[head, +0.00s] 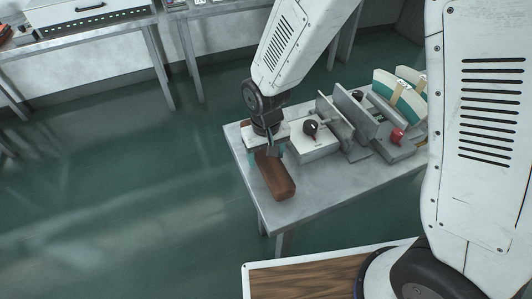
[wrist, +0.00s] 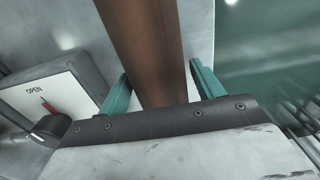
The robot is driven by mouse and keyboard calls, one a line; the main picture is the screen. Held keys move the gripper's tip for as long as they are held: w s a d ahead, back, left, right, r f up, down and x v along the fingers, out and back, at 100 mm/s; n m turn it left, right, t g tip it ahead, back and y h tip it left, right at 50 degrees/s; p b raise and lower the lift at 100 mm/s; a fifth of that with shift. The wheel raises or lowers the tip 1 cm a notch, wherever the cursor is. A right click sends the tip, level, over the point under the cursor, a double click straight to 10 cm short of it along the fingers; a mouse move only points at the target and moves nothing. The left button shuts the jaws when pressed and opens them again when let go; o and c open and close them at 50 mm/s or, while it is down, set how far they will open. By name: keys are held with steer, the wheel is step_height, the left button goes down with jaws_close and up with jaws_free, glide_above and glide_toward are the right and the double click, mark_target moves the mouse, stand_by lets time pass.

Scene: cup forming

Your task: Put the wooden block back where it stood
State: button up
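The wooden block (head: 276,178) is a long brown bar. In the head view it lies lengthwise at the left end of the grey metal table (head: 318,190), with its near end toward the table's front edge. My gripper (head: 268,151) is over its far part. The gripper body hides the block's far end. I cannot tell whether its underside touches the table.
Right of the block is a white box with a dark knob (head: 311,128), marked OPEN in the wrist view (wrist: 45,98). Grey upright plates (head: 350,115), a red knob (head: 397,135) and teal-and-cream pieces (head: 398,95) stand farther right. A wood-topped surface (head: 305,281) is in front.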

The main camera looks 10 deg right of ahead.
steer(key=shift+r, duration=0.15)
step_height(320, 180, up, 11)
steer(key=s+d+r+m, duration=0.2)
steer(key=s+d+r, duration=0.5)
steer(key=d+r, duration=0.5)
steer(key=s+d+r+m+t, duration=0.1)
steer(key=s+d+r, duration=0.2)
steer(key=s+d, duration=0.5)
steer(key=s, duration=0.4)
steer(key=shift+s+d, duration=0.15)
steer(key=shift+d, duration=0.2)
stand_by(0.9)
